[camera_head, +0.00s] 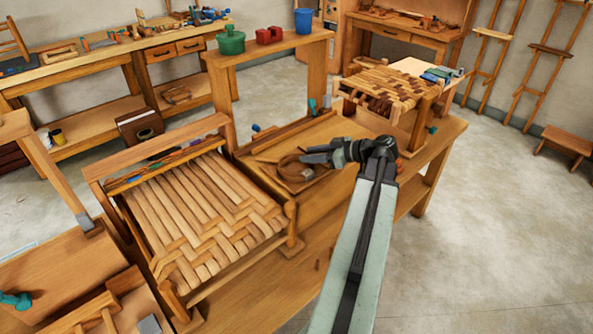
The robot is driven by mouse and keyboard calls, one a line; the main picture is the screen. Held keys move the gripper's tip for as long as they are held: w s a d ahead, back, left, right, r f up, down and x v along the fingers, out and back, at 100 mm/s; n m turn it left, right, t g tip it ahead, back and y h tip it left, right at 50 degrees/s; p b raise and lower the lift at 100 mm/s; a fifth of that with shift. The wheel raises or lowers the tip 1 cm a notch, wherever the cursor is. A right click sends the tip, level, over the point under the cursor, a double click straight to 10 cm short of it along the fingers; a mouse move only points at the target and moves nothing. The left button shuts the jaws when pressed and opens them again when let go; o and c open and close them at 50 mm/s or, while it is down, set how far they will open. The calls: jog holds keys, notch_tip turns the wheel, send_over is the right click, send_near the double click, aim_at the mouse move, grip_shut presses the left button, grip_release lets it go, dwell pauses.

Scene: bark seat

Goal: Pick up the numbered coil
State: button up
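A brown coil (292,171) lies in the shallow wooden tray (262,158) in the middle of the bench. No number on it can be read at this size. My gripper (306,154) reaches in from the right and is over the coil's right upper side, hiding part of it. I cannot tell whether it touches the coil or how far apart its fingers are.
A seat frame with woven bark strips (195,205) stands left of the tray. A smaller woven stool (388,88) stands behind it to the right. A raised shelf (270,45) holds a green pot (231,42), red block (269,35) and blue cup (303,21).

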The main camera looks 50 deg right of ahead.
jog(key=x, duration=0.3)
jog(key=shift+f+b, duration=0.25)
jog(key=shift+b, duration=0.05)
grip_shut()
jog(key=shift+r, duration=0.1)
jog(key=shift+r+p, duration=0.6)
jog(key=shift+p, duration=0.05)
notch_tip(320, 180, up, 3)
jog(key=p, duration=0.3)
jog(key=shift+r, duration=0.1)
jog(key=s+d, duration=0.4)
jog(key=s, duration=1.1)
jog(key=shift+s+d+r+p, duration=0.25)
jog(key=shift+p, duration=0.1)
